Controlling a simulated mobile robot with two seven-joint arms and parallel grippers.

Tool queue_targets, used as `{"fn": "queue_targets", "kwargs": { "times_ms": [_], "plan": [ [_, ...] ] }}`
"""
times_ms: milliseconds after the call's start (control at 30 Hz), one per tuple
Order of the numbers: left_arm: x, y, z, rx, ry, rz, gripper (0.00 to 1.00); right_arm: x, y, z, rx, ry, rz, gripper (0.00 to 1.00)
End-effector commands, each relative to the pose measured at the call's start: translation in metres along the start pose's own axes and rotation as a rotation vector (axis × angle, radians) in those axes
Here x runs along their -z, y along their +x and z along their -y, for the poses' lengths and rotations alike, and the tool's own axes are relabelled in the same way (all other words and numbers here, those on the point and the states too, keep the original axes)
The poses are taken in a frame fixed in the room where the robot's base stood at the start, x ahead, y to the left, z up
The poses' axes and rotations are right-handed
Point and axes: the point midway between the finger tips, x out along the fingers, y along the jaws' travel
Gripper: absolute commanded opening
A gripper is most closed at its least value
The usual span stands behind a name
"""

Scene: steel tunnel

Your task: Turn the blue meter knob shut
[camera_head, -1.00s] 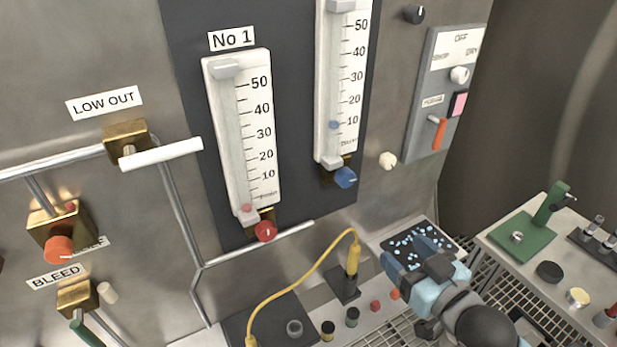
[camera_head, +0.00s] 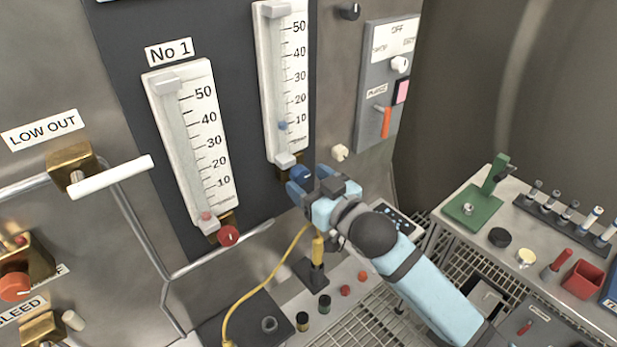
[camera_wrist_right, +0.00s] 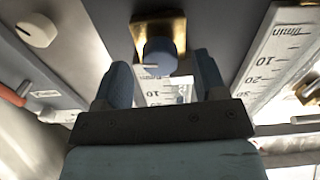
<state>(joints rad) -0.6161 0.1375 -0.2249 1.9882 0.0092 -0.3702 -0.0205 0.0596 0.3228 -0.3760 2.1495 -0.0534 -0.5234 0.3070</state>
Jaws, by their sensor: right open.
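The blue meter knob (camera_head: 302,174) is at the foot of the right-hand flow meter (camera_head: 283,80). In the right wrist view the knob (camera_wrist_right: 159,56) sits on a brass block (camera_wrist_right: 172,27), with a pale line across its face. My right gripper (camera_head: 308,183) is open at the knob and partly hides it in the head view. In the wrist view its two fingers (camera_wrist_right: 162,72) stand apart to either side, with the knob ahead between them; I cannot tell whether they touch it. A blue float (camera_head: 283,126) shows in the meter tube a little below 10. My left gripper is not in view.
The No 1 meter with its red knob (camera_head: 228,236) is to the left. A cream knob (camera_head: 340,152) is close right of the gripper. A yellow cable (camera_head: 262,285) and its plug stand below. A side bench (camera_head: 470,240) with tools is at the right.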

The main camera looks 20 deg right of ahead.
Motion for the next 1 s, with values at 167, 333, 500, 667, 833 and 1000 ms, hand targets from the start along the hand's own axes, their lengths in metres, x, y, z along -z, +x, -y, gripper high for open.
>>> {"fn": "queue_targets", "kwargs": {
  "times_ms": [167, 333, 500, 667, 833, 1000],
  "plan": [
    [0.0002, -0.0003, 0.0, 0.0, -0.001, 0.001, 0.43, -0.0001, 0.0053, -0.0001, 0.0, -0.001, 0.0, 0.65],
    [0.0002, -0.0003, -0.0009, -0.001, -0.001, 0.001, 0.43, -0.0004, 0.0051, -0.0001, 0.0, 0.0, 0.0, 0.65],
    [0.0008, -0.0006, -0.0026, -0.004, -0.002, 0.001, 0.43, -0.0004, 0.0049, 0.0, 0.0, 0.0, 0.001, 0.28],
    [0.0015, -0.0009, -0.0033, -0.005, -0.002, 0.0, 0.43, -0.0003, 0.0049, 0.0, 0.0, -0.001, 0.001, 0.16],
    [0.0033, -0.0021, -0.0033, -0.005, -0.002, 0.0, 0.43, 0.0003, 0.0049, -0.0001, 0.0, -0.02, 0.001, 0.16],
    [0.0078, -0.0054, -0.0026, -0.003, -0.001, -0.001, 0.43, 0.0013, 0.005, -0.0001, 0.0, -0.083, 0.002, 0.16]
  ]
}}
